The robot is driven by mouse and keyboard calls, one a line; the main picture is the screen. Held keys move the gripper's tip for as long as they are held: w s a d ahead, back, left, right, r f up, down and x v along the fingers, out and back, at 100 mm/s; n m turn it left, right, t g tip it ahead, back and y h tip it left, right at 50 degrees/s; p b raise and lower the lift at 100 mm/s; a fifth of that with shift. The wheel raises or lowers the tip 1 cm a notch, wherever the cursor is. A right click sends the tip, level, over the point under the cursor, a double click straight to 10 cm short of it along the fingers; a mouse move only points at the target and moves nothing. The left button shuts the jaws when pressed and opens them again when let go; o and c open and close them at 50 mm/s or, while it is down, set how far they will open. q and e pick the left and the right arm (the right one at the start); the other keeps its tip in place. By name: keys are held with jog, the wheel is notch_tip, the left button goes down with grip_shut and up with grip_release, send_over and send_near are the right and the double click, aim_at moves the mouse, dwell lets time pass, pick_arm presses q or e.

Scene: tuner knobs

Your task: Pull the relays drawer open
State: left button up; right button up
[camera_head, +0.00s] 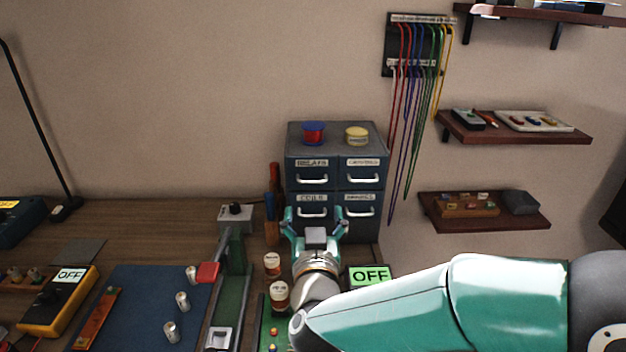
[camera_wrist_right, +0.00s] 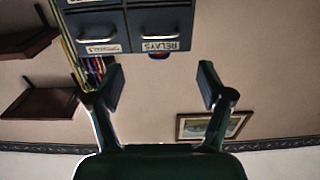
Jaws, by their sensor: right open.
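The relays drawer (camera_head: 312,173) is the upper left drawer of a dark blue-grey cabinet (camera_head: 300,143) at the back of the bench. It is closed, with a silver handle and a RELAYS label. In the right wrist view the picture is upside down, and the relays drawer (camera_wrist_right: 160,25) shows near the top with its handle. My right gripper (camera_head: 315,213) is open and empty in front of the lower drawers, below the relays handle; its fingers also show in the wrist view (camera_wrist_right: 160,88). It does not touch the relays handle. My left gripper is not in view.
A red spool (camera_head: 313,132) and a yellow-lidded tin (camera_head: 357,136) stand on the cabinet. Brown bottles (camera_head: 279,296) stand near my right wrist. Screwdrivers (camera_head: 272,205) stand left of the cabinet. Coloured cables (camera_head: 415,90) hang to its right, beside wall shelves (camera_head: 515,130).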

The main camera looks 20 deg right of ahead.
aim_at(313, 182)
jog(key=p+x, duration=0.1)
jog(key=x, duration=1.1)
jog(key=shift+f, duration=0.1)
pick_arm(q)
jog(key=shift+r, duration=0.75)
